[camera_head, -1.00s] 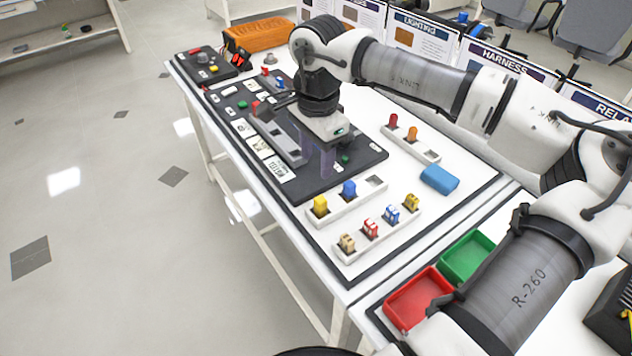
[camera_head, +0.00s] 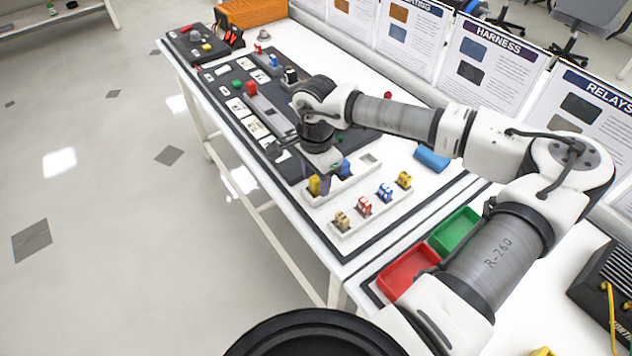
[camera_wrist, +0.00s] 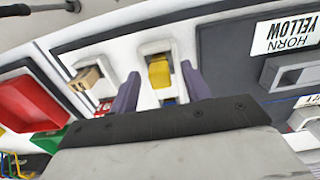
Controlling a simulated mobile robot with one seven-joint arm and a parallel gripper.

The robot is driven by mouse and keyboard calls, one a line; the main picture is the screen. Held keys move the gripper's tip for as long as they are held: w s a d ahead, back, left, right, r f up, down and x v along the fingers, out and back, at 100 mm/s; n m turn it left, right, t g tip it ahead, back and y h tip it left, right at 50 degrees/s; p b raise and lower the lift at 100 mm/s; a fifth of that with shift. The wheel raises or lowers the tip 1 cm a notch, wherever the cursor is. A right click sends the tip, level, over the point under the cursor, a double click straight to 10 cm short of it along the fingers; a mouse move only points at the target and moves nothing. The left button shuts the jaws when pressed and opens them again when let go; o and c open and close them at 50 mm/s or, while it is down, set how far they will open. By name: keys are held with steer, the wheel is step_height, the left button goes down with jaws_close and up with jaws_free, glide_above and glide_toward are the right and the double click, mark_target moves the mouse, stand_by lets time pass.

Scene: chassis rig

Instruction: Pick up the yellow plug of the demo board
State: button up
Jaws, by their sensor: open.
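The yellow plug (camera_head: 314,186) stands in the left slot of a white holder (camera_head: 325,201) in front of the dark demo board (camera_head: 283,166). In the wrist view the yellow plug (camera_wrist: 160,72) shows between the two purple fingers of my gripper (camera_wrist: 160,69), one finger on each side with gaps. My gripper (camera_head: 325,182) is open, above the holder beside the plug in the head view. I cannot tell the exact height of the fingertips against the plug. A blue plug (camera_head: 345,168) stands next to it in the same holder, partly hidden by my gripper.
A front white holder (camera_head: 372,217) carries several plugs: tan, red, blue and yellow. A blue block (camera_head: 432,158) lies to the right. Red (camera_head: 408,272) and green (camera_head: 455,231) bins stand nearer. A label reading HORN YELLOW (camera_wrist: 288,32) shows on the board.

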steer(key=shift+f, duration=0.6)
jaws_close()
steer(key=shift+r, duration=0.15)
